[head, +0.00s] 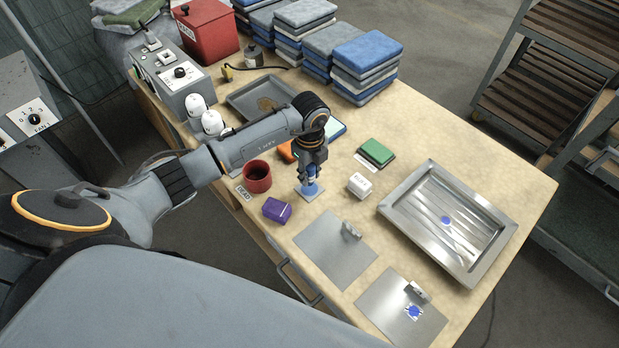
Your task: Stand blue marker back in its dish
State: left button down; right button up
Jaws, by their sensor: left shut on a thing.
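My left gripper (312,172) points down over the middle of the table, shut on the blue marker (310,182), which looks roughly upright. Only a short blue part of the marker shows below the fingers; the rest is hidden by the gripper. Directly below is a small pale square piece (316,197) with blue on it, perhaps the marker's dish. I cannot tell whether the marker touches it. My right gripper is not in view.
A dark red cup (257,177) and a purple block (277,210) stand left of the gripper. A white block (359,185) and green pad (376,152) are to its right. A metal tray (393,207) lies farther right. Metal plates (330,250) lie in front.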

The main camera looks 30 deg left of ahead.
aim_at(309, 167)
pick_arm(q)
jog(key=shift+f, duration=1.5)
jog(key=c, duration=1.1)
grip_release()
jog(key=shift+r, duration=0.1)
notch_tip(309, 167, up, 12)
jog(key=shift+f+b, duration=0.1)
jog(key=shift+b, duration=0.35)
